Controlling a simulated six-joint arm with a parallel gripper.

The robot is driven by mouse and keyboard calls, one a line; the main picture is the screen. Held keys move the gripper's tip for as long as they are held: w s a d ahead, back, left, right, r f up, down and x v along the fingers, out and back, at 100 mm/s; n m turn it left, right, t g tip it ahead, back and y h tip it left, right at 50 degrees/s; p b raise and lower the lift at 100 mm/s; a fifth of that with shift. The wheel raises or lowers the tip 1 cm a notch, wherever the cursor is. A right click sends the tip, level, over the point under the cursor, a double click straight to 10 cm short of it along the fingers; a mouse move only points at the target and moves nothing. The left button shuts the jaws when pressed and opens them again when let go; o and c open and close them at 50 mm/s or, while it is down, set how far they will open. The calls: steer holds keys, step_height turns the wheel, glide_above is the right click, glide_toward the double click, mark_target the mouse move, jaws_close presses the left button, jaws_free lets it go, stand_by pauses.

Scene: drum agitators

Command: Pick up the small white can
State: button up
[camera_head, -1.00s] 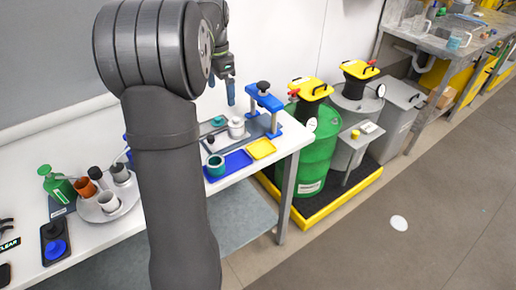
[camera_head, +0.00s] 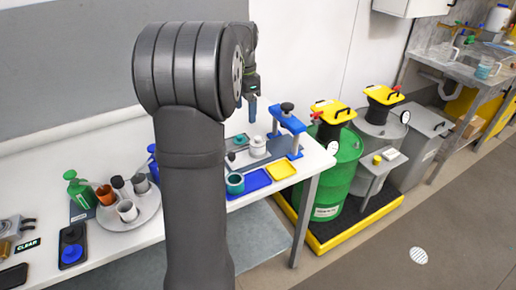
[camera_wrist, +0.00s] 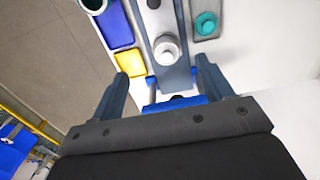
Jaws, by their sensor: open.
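The small white can (camera_head: 258,147) stands upright on the grey base plate of a blue-framed press at the right end of the bench. In the wrist view the can (camera_wrist: 167,50) is seen from above, round with a knob-like top. My gripper (camera_head: 252,108) points down above and slightly left of the can in the head view. In the wrist view my gripper (camera_wrist: 161,72) is open and empty, its two fingers apart with the can between and beyond their tips. No contact with the can shows.
The blue press frame (camera_head: 287,118) stands close right of the can. A teal-topped item (camera_head: 241,139), a teal jar (camera_head: 235,183), a blue tray (camera_head: 255,180) and a yellow tray (camera_head: 282,170) are near. A round tray (camera_head: 130,215) with cups lies left. Drums stand right of the bench.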

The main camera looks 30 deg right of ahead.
mark_target(257, 138)
steer(key=d+f+n, duration=0.1)
steer(key=f+n, duration=0.2)
steer(key=d+f+n+t+h, duration=0.1)
steer(key=f+n, duration=0.2)
steer(key=f, duration=0.1)
steer(key=d+f+n+t+h, duration=0.1)
steer(key=d+f+n, duration=0.1)
steer(key=f+n, duration=0.1)
steer(key=shift+f, duration=0.45)
steer(key=shift+x, duration=2.65)
steer(key=shift+s, duration=0.1)
steer(key=c, duration=1)
